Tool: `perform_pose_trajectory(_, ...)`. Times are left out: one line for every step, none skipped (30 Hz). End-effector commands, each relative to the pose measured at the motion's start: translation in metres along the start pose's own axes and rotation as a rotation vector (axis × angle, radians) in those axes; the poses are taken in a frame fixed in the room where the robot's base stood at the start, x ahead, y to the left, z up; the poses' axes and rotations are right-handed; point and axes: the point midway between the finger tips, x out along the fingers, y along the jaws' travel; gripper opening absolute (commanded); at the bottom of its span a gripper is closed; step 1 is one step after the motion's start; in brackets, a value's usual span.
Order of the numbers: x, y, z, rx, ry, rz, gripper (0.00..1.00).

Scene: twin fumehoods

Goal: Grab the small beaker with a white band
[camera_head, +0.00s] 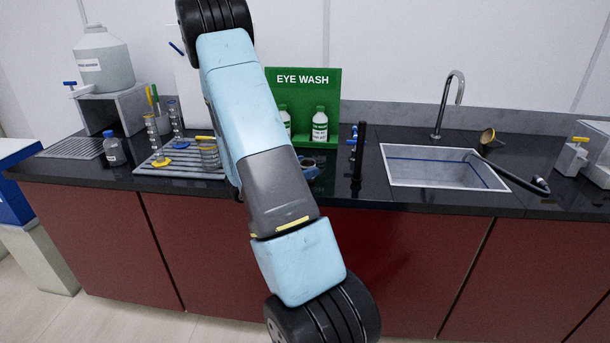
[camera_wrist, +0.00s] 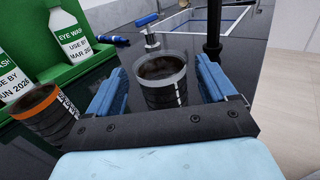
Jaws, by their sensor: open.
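The small beaker with a white band (camera_wrist: 163,92) stands upright on the dark counter in the wrist view, holding dark contents. My gripper (camera_wrist: 161,76) is open, with one blue finger on each side of the beaker. The beaker's lower part is hidden behind the gripper's dark palm. In the head view, my arm hides most of this spot; only a blue finger and a small dark rim (camera_head: 307,162) show beside it.
An orange-banded beaker (camera_wrist: 45,112) stands just left of my gripper. The green eye wash stand (camera_head: 330,90) with bottles (camera_head: 320,125) is behind. A blue-handled tap (camera_wrist: 150,32) and a black post (camera_head: 359,155) stand close behind and right. The sink (camera_head: 440,167) lies farther right.

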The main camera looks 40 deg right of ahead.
Motion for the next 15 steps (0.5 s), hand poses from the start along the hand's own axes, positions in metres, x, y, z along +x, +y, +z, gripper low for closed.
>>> perform_pose_trajectory(0.008,-0.002,0.000,0.000,0.000,-0.003,0.84)
perform_pose_trajectory(0.012,-0.003,0.000,0.000,0.000,-0.004,0.84)
perform_pose_trajectory(0.017,-0.003,0.000,0.000,0.000,-0.003,0.84)
perform_pose_trajectory(0.020,-0.003,0.000,0.000,0.000,-0.002,0.84)
perform_pose_trajectory(0.024,-0.003,0.000,0.000,0.001,-0.002,0.84)
perform_pose_trajectory(0.027,-0.003,0.000,0.000,0.001,-0.002,0.84)
perform_pose_trajectory(0.029,-0.002,0.000,0.000,0.001,-0.001,0.84)
perform_pose_trajectory(0.031,-0.002,0.000,0.000,0.001,0.000,0.84)
perform_pose_trajectory(0.032,-0.002,0.000,0.000,0.001,0.001,0.84)
perform_pose_trajectory(0.033,-0.002,0.000,0.000,0.001,0.001,0.84)
perform_pose_trajectory(0.033,-0.002,0.000,0.000,0.001,0.001,0.84)
perform_pose_trajectory(0.033,-0.002,0.000,0.000,0.001,0.002,0.84)
perform_pose_trajectory(0.033,-0.002,0.000,0.000,0.001,0.002,0.84)
perform_pose_trajectory(0.033,-0.002,0.000,0.000,0.001,0.002,0.84)
perform_pose_trajectory(0.033,-0.002,0.000,0.000,0.001,0.001,0.84)
